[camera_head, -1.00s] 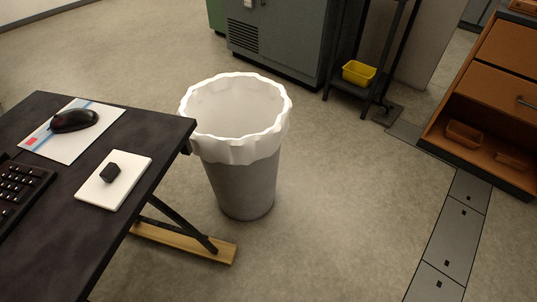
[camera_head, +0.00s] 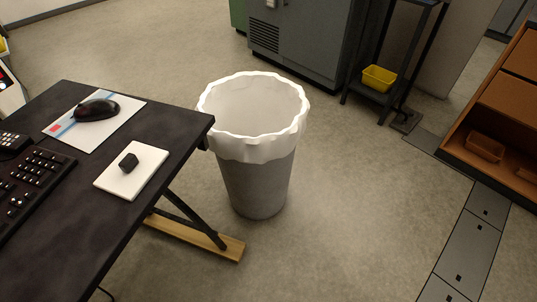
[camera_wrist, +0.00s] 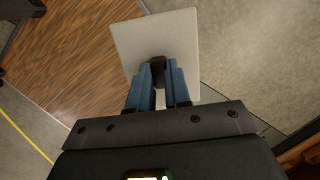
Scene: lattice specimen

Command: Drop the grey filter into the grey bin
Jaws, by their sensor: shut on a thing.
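The grey bin (camera_head: 257,183) stands upright on the floor in the head view, beside the desk's right corner. A white liner is folded over its rim, its mouth is open and its bottom is hidden. In the wrist view my gripper (camera_wrist: 158,74) has its blue fingers closed on a small dark grip piece at the middle of a flat, light grey square plate. I take this plate to be the grey filter (camera_wrist: 182,32). The plate is held clear of the floor, and the fingers cover part of it. My gripper and the filter do not show in the head view.
A dark desk (camera_head: 85,225) at the left carries a keyboard (camera_head: 30,185), a mouse (camera_head: 97,109) and a white square pad (camera_head: 132,171) with a small black piece. A grey cabinet (camera_head: 300,40) and a rack with a yellow tray (camera_head: 379,78) stand behind. Floor right of the bin is clear.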

